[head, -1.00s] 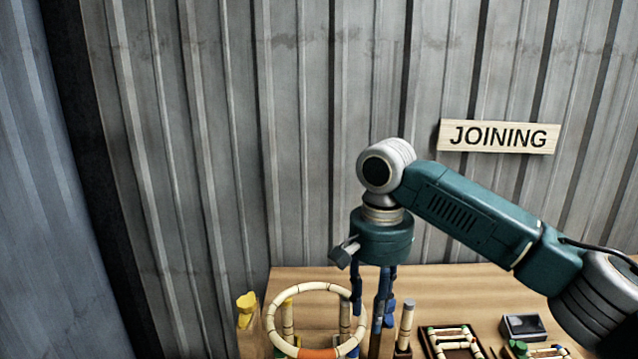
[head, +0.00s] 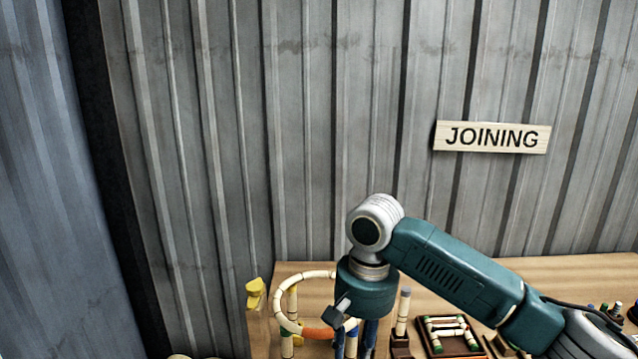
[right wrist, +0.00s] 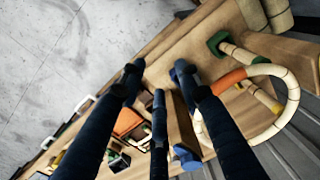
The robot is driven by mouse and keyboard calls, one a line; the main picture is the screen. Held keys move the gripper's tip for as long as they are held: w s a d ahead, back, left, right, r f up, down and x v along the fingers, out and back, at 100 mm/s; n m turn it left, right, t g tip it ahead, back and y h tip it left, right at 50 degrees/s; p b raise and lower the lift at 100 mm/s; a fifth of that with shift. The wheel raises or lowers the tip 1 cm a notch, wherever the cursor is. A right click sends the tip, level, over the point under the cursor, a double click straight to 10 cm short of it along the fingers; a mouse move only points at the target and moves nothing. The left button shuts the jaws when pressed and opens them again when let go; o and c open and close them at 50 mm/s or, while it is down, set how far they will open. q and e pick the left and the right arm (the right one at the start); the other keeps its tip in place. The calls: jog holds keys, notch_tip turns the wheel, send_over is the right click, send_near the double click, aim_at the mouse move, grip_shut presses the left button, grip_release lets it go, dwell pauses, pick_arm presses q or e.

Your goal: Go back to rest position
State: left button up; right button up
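My right arm comes in from the right in the head view. My right gripper (head: 355,350) hangs downward over the table beside a hoop, its blue fingertips cut off by the bottom edge. In the right wrist view the dark blue fingers of my right gripper (right wrist: 156,72) are spread apart with nothing held between them. The cream rattan hoop (head: 293,276) has an orange section and stands just left of the gripper in the head view. The hoop also shows in the right wrist view (right wrist: 293,92), partly behind one finger. My left gripper is in neither view.
A corrugated metal wall (head: 300,130) with a JOINING sign (head: 492,137) stands behind.

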jog(key=s+a+f+n+t+y, duration=0.1)
jog(key=s+a+f+n+y, duration=0.15)
jog(key=s+f, duration=0.55)
jog(key=s+a+f+n+t+y, duration=0.1)
jog(key=s+a+f+n+y, duration=0.25)
jog(key=f, duration=0.55)
jog(key=s+d+f+m+t+h, duration=0.1)
jog(key=s+d+f+h, duration=0.2)
jog(key=s+d, duration=0.6)
jog(key=s+d+f+m+t+h, duration=0.1)
jog(key=s+d+f+h, duration=0.2)
jog(key=s+d, duration=0.6)
notch_tip(320, 180, down, 32)
jog(key=d+r+g+b, duration=0.1)
jog(key=d+g+b, duration=0.1)
jog(key=b, duration=0.3)
pick_arm(q)
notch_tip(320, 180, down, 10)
jog(key=b, duration=0.4)
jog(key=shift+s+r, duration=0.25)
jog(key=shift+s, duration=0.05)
pick_arm(e)
jog(key=s+d+f+g, duration=0.1)
jog(key=s+d+f, duration=0.1)
jog(key=s+f, duration=1.5)
notch_tip(320, 180, down, 4)
jog(key=shift+s+d+n+h, duration=0.15)
jog(key=shift+d+n+h, duration=0.15)
jog(key=shift+d+n, duration=0.1)
